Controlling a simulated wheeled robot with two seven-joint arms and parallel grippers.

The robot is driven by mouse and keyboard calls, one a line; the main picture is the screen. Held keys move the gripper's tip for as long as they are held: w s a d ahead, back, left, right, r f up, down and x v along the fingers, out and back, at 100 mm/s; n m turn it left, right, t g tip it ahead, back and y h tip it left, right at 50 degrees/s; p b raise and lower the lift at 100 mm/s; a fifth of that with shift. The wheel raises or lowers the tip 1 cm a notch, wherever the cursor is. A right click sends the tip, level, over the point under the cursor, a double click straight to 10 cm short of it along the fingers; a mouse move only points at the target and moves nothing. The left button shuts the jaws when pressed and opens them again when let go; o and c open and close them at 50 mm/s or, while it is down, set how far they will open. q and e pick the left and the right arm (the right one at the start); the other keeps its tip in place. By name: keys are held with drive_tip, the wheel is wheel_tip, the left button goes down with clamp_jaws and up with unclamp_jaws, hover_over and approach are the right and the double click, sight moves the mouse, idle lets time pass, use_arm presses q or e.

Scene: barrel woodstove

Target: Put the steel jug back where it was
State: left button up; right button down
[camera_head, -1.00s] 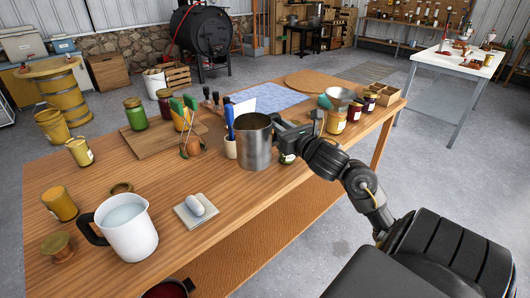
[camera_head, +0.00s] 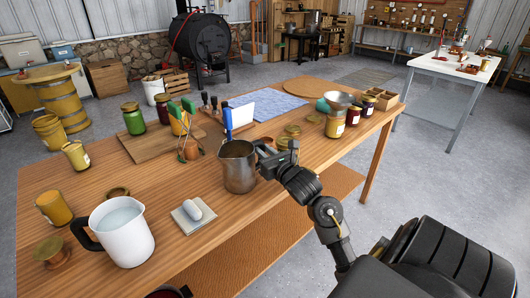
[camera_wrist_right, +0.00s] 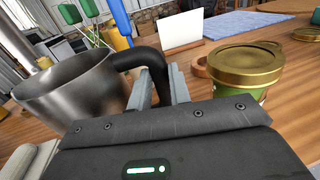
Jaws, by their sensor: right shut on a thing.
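The steel jug (camera_head: 238,172) is a bare metal pitcher, upright near the front edge of the wooden table, right of the soap dish. My right gripper (camera_head: 268,158) comes in from the right and is shut on the jug's dark handle. In the right wrist view the handle (camera_wrist_right: 150,65) sits between the fingers (camera_wrist_right: 160,88), and the jug's open rim and wall (camera_wrist_right: 75,95) show at the left. I cannot tell whether the jug's base touches the table. My left gripper is not in view.
A white pitcher (camera_head: 122,238) and a soap dish (camera_head: 193,217) stand left of the jug. A blue-handled tool (camera_head: 228,120) stands behind it. A gold-lidded green jar (camera_wrist_right: 245,70) is close right of my gripper. The table (camera_head: 310,160) has bare wood at right.

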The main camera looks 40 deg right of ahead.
drive_tip(key=shift+r, duration=0.1)
drive_tip(key=c, duration=1.7)
unclamp_jaws()
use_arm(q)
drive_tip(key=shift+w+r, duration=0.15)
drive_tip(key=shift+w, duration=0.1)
use_arm(e)
drive_tip(key=o, duration=0.4)
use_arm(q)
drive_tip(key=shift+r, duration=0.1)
use_arm(e)
drive_tip(key=v, duration=0.2)
drive_tip(key=shift+s+a, duration=0.1)
drive_tip(key=shift+s, duration=0.2)
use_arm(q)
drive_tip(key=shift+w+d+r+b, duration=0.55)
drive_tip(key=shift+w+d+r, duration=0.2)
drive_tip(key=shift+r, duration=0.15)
use_arm(e)
drive_tip(key=v, duration=0.9)
drive_tip(key=shift+s, duration=0.25)
